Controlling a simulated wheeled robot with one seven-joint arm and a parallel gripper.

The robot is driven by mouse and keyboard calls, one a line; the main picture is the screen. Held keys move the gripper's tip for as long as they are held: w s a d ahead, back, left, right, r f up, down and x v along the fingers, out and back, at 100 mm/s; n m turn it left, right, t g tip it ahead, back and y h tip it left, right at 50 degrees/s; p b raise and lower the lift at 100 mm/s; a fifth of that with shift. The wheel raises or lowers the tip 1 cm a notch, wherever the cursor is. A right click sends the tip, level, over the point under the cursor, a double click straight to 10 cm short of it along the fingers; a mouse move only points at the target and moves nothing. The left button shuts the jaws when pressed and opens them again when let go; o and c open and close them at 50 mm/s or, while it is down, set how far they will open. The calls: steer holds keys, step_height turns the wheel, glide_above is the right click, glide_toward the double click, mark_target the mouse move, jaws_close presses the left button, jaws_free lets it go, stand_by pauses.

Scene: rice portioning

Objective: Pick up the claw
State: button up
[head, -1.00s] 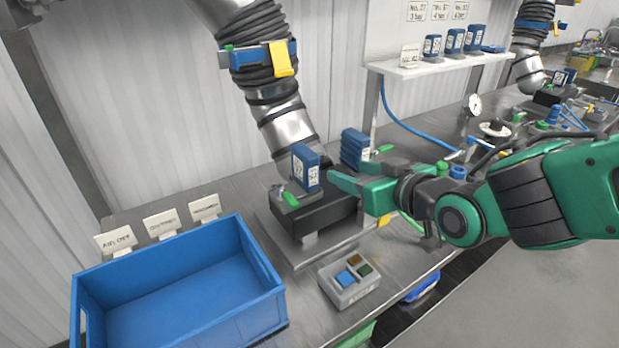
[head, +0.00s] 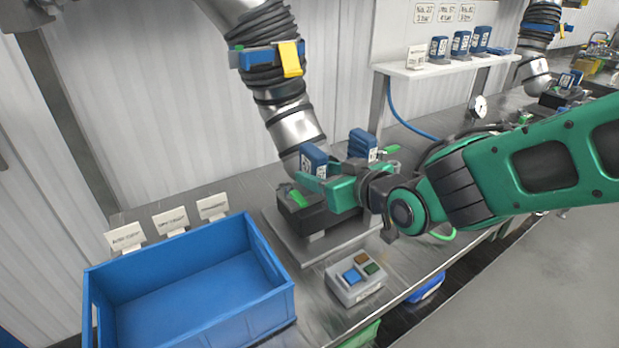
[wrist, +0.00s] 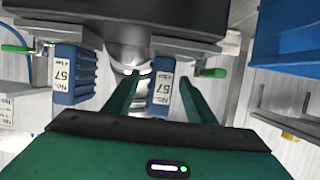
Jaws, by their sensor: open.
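A blue claw block (head: 314,158) with a white label stands at the left end of a dark holder (head: 305,217), beside a green lever (head: 299,197). In the wrist view this claw (wrist: 161,90) reads 57 and lies between the two green fingers of my gripper (wrist: 158,100), with a visible gap on each side. My gripper (head: 318,184) is open; in the head view one finger crosses in front of the claw's lower part and the other is hidden. A second blue claw (head: 362,145), also 57 in the wrist view (wrist: 68,75), sits outside the fingers.
An empty blue crate (head: 275,303) stands at the front left, with label cards (head: 170,220) behind it. A button box (head: 352,283) sits before the holder. A ribbed hose (head: 285,105) hangs behind the claw. A shelf (head: 425,68) holds more blue blocks.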

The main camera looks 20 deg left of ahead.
mark_target(306, 170)
steer(key=shift+d+f+x, duration=0.1)
steer(key=shift+f+x, duration=0.05)
steer(key=shift+x, duration=1.65)
steer(key=shift+d+f+x, duration=0.1)
steer(key=shift+f+x, duration=0.05)
steer(key=shift+x, duration=1.65)
steer(key=shift+w, duration=0.1)
jaws_close()
